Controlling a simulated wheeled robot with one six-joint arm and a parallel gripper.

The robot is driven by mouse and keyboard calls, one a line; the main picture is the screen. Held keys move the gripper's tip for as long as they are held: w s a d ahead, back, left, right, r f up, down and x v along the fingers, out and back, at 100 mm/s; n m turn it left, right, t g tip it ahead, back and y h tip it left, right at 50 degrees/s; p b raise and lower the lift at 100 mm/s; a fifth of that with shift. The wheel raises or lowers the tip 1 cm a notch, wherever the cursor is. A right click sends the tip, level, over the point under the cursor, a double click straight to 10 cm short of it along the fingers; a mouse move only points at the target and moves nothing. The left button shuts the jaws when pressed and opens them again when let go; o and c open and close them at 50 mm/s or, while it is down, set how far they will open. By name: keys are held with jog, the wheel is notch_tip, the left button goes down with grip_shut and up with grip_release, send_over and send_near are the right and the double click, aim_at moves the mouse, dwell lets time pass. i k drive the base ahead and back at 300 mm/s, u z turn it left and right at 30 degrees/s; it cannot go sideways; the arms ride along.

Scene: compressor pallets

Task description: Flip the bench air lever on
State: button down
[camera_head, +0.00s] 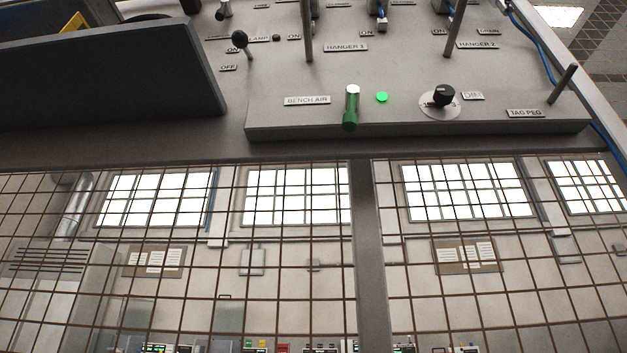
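The bench air lever (351,106) has a pale metal body and a green grip. It stands on the grey panel, right of the plate marked BENCH AIR (307,100). Its green end points down in the picture, toward the panel's lower edge. A round green light (381,97) glows just right of the lever. No ON or OFF mark can be read beside this lever. My gripper is not in view.
A dial knob (444,95) sits right of the green light. Upright pegs stand by the HANGER 1 plate (346,47), HANGER 2 plate (478,44) and TAG PEG plate (526,113). A black-knobbed lever (240,41) and a large dark slab (105,83) are at left. Wire mesh (180,290) fills the area below.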

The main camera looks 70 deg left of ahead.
aim_at(351, 94)
jog(key=k, duration=0.75)
jog(key=u, duration=1.05)
jog(key=i, duration=0.5)
jog(key=u, duration=0.05)
